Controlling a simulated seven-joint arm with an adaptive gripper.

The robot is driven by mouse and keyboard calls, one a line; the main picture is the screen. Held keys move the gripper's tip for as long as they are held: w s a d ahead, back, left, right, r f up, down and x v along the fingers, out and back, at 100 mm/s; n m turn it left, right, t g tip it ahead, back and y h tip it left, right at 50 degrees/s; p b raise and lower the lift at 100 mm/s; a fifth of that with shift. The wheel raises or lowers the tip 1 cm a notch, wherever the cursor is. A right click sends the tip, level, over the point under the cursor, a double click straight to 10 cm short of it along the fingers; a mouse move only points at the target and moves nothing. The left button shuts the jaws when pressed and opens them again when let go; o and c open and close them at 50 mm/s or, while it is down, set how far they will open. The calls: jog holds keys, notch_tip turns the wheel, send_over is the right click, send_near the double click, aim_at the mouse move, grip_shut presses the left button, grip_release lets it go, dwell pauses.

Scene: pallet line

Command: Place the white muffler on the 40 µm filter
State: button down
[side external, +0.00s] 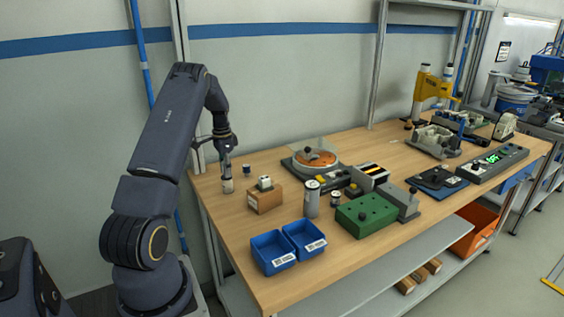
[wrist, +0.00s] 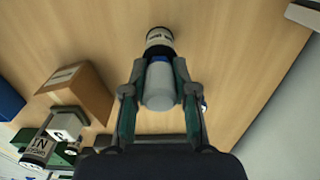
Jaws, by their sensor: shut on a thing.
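The white muffler (wrist: 160,88) is a plain white cylinder with a blue band at its far end. My gripper (wrist: 158,92) is shut on it, one finger on each side. A dark filter with a white printed label (wrist: 160,37) lies in line just beyond the muffler's far end in the wrist view. In the side view my gripper (side external: 227,172) points down over the small labelled filter (side external: 227,186) at the table's far left. I cannot tell whether muffler and filter touch, and the micron figure is not legible.
A cardboard box (side external: 265,198) bearing a pale block stands close to the right. A small dark-and-white cylinder (side external: 247,169) stands behind. Farther right are a silver can (side external: 312,200), two blue bins (side external: 272,254) and a green block (side external: 365,214). The wooden table (side external: 222,215) is clear in front.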

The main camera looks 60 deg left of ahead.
jog(key=shift+f, duration=0.1)
jog(key=c, duration=0.9)
grip_release()
